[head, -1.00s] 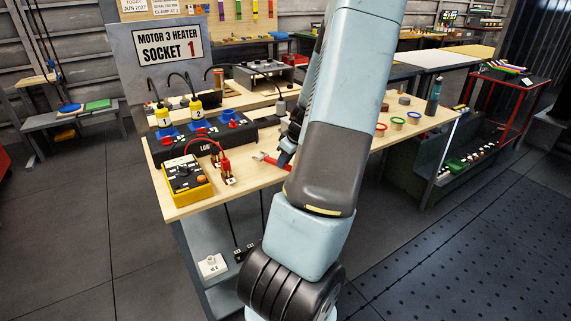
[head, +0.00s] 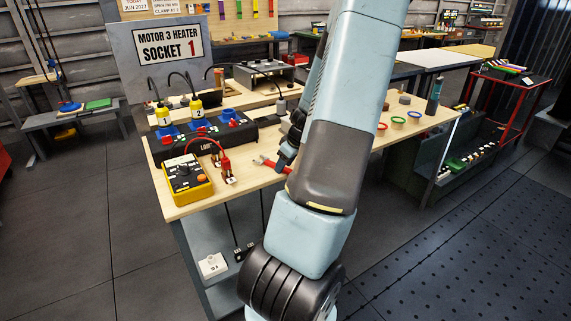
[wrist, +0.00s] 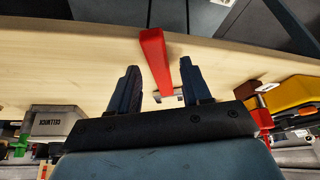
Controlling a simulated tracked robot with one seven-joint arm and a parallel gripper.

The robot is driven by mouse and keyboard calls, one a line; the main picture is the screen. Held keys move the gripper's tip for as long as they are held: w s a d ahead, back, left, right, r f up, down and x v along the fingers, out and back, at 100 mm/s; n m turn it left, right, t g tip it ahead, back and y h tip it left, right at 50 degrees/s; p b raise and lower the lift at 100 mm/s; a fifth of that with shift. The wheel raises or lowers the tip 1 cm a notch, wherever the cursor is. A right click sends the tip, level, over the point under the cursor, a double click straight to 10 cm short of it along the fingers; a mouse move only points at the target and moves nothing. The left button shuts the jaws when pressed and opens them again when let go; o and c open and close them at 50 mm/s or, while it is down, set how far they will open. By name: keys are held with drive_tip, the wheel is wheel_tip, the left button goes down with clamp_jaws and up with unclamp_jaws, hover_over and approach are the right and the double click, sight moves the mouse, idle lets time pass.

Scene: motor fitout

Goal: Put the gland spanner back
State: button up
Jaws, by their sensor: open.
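The gland spanner, a red-handled tool (head: 270,163), is on the wooden bench near its front edge, partly hidden behind my arm in the head view. In the wrist view its red handle (wrist: 156,62) reaches toward the bench edge, and a grey metal part shows at its lower end. My gripper (wrist: 160,82) is open, with one dark finger on each side of the spanner and visible gaps beside it. In the head view my gripper (head: 284,158) is low over the bench beside the red tool. I cannot tell the exact height of the fingers above the wood.
A yellow box (head: 188,186) with red leads stands left on the bench (head: 205,205). Behind it is a black socket block (head: 205,140) with yellow plugs. Red, green and blue rings (head: 398,121) lie to the right. Bare wood lies along the front edge.

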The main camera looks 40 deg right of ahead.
drive_tip(key=v, duration=1.2)
drive_tip(key=w+a+r, duration=0.1)
drive_tip(key=a+r, duration=0.3)
drive_tip(key=a, duration=0.3)
drive_tip(key=w+a+r+g+h, duration=0.1)
drive_tip(key=a+r, duration=0.2)
drive_tip(key=a, duration=0.5)
drive_tip(key=w+a+r, duration=0.1)
drive_tip(key=a+r, duration=0.3)
drive_tip(key=a, duration=0.3)
drive_tip(key=s+a+r+m, duration=0.1)
drive_tip(key=s+a+r, duration=0.2)
drive_tip(key=s+a, duration=0.3)
drive_tip(key=s+a+r+t, duration=0.1)
drive_tip(key=s+a+r, duration=0.3)
drive_tip(key=a, duration=0.4)
drive_tip(key=shift+s+m+t, duration=0.3)
drive_tip(key=shift+s+m, duration=0.1)
drive_tip(key=shift+s, duration=0.5)
drive_tip(key=shift+c, duration=0.5)
